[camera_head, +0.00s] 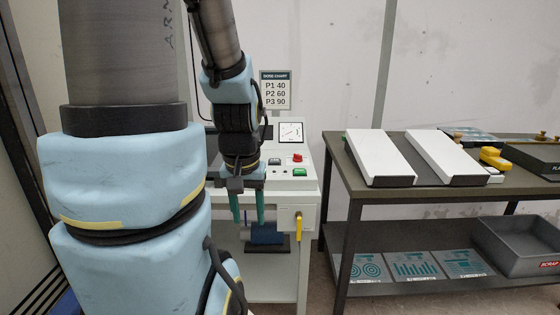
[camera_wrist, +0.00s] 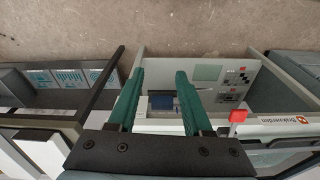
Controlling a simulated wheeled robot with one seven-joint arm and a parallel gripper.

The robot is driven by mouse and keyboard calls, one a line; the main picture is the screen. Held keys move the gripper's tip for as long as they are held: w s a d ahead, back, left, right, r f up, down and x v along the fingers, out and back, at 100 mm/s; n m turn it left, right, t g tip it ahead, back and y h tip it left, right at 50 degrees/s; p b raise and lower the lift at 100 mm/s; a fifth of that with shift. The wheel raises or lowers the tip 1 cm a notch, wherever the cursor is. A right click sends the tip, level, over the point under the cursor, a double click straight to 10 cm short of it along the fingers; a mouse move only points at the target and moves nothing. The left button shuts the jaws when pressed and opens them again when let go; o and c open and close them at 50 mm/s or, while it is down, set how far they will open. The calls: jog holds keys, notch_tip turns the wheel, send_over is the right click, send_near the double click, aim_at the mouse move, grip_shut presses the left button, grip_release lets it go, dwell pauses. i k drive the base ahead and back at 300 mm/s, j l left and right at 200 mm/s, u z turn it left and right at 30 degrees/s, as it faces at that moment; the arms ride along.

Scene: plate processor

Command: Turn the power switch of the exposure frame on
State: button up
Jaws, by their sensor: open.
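A white machine cabinet (camera_head: 307,205), which I take for the exposure frame, stands behind my gripper under a dose chart. Its sloped top panel has a dial gauge (camera_head: 291,132), a red knob (camera_head: 297,157) and green buttons, one of them at the front (camera_head: 299,172). A yellow handle (camera_head: 299,227) hangs roughly downward on the cabinet's right front. I cannot tell which control is the power switch. My gripper (camera_head: 247,207) is open and empty, fingers down, in front of the cabinet and left of the yellow handle. Its teal fingers also show in the wrist view (camera_wrist: 160,75).
A dark table (camera_head: 352,185) stands right of the cabinet, with two white sloped boards (camera_head: 381,158) and a yellow tool (camera_head: 494,158). Its lower shelf holds printed plates (camera_head: 413,265) and a grey scrap bin (camera_head: 518,245). A blue roller-like thing (camera_head: 266,233) shows behind my fingers.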

aim_at(298, 158)
jog(key=i+l+u, duration=0.4)
jog(key=l+u, duration=0.25)
jog(key=i+l+u, duration=0.1)
jog(key=l+u, duration=0.2)
